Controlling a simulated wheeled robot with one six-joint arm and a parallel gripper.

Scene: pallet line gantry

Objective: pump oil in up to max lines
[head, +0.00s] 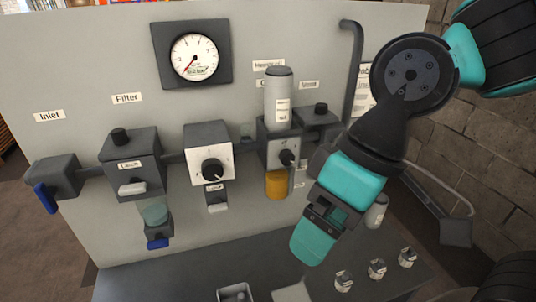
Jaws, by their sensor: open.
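An amber oil bowl (277,185) hangs under a dark block (280,151) with a small black knob (287,157) on the panel. Max lines on the bowl are too small to make out. A grey-white upright cylinder (278,97) with a small label stands on top of this block. The filter unit (130,163) is at left, with a pale greenish bowl (153,212) below it. My gripper (320,232) is open in front of the panel, right of and lower than the amber bowl, apart from it. It seems to hold nothing; its far side is hidden.
A round gauge (193,56), a knobbed unit (209,160) and an inlet block with blue handle (45,198) are on the panel. Small fittings (377,268), a grey-white container (377,211) and a tray (236,291) are on the bench. A bent pipe (354,70) stands behind my arm.

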